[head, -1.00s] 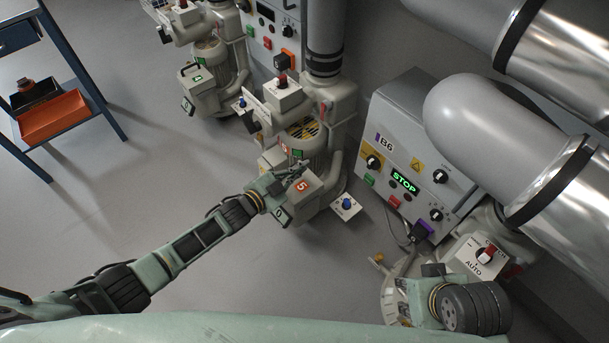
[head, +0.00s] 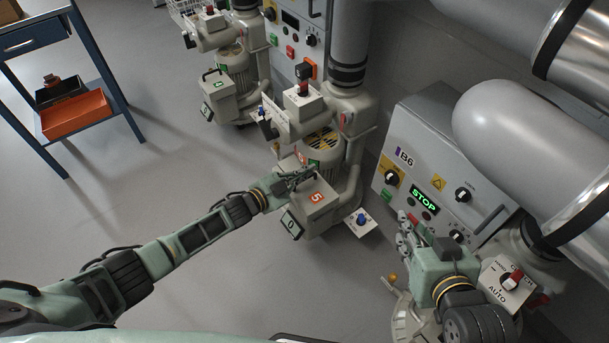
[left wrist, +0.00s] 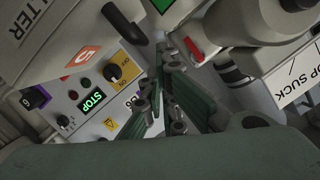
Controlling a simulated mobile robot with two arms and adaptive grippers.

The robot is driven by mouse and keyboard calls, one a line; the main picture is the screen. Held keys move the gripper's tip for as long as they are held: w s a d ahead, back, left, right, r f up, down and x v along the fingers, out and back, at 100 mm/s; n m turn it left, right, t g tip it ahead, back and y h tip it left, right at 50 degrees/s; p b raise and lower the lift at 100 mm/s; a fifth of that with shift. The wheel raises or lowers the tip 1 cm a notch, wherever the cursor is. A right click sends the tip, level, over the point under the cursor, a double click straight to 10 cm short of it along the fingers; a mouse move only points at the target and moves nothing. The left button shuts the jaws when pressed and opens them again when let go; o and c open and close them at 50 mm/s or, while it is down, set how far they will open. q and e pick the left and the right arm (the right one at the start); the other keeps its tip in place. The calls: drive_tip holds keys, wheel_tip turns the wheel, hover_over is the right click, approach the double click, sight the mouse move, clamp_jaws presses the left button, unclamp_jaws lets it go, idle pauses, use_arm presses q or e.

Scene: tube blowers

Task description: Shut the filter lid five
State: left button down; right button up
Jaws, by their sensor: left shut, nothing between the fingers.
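The filter box marked with an orange 5 (head: 316,198) is on the beige blower unit in the middle of the head view. Its numbered lid appears to lie over the box, but I cannot tell whether it is fully shut. My left gripper (head: 298,178) is at the lid's far left edge, shut and empty; contact is unclear. In the left wrist view its closed fingers (left wrist: 176,108) show beside the beige filter panel (left wrist: 36,45) with its orange 5. My right gripper (head: 406,232) is at the lower right, away from the lid, its finger gap unclear.
The grey control cabinet B6 (head: 445,170) shows a green STOP display and stands right of the blower. Large silver pipes (head: 510,125) crowd the right side. A blue cart (head: 50,85) with an orange tray stands upper left. Open floor lies between cart and blower.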

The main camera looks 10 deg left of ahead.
idle(0.5)
use_arm(q)
drive_tip(key=shift+s+a, duration=0.4)
drive_tip(key=shift+s, duration=0.05)
drive_tip(key=v, duration=1.1)
